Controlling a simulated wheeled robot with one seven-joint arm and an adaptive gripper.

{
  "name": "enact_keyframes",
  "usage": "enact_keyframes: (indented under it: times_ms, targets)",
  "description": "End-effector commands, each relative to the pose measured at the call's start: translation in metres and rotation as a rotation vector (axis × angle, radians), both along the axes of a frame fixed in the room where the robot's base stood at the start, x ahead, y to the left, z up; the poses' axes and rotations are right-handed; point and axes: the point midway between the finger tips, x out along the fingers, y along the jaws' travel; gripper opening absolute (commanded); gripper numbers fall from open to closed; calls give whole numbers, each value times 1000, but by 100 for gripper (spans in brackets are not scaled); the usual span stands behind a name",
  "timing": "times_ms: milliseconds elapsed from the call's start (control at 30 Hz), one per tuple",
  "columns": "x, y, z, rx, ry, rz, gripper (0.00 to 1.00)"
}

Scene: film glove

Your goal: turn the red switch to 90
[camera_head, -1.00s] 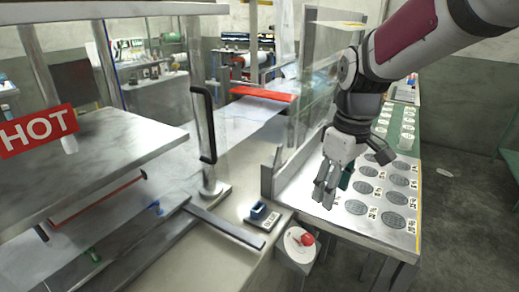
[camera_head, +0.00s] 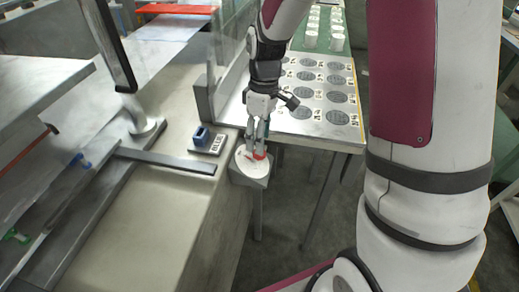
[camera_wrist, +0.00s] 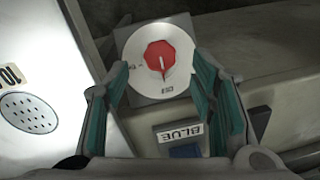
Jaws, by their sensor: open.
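The red switch (camera_wrist: 160,57) is an eight-sided knob with a white pointer line, set on a round white dial (camera_wrist: 178,80) on a grey square box. Small markings show on the dial, too small to read surely. In the head view the red switch (camera_head: 258,156) is partly hidden behind my fingers. My gripper (camera_head: 258,146) points down at the switch. In the wrist view my gripper (camera_wrist: 160,78) has its teal-padded fingers spread on either side of the dial, with the knob between and beyond the tips. I cannot tell whether they touch it.
A blue switch (camera_head: 201,137) on a plate marked BLUE (camera_wrist: 182,133) stands close to the left of the dial. A table with round grey pads (camera_head: 335,117) lies behind it. A clear upright panel (camera_head: 228,60) stands close to the left of my gripper.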

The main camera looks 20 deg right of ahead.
Motion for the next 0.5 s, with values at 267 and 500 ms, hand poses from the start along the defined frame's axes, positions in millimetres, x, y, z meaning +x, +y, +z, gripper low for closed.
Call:
enact_keyframes:
  times_ms: [267, 500]
  targets:
    - [-3, 3, -39, 1, 2, -1, 51]
    - [-4, 4, -47, 1, -1, -1, 51]
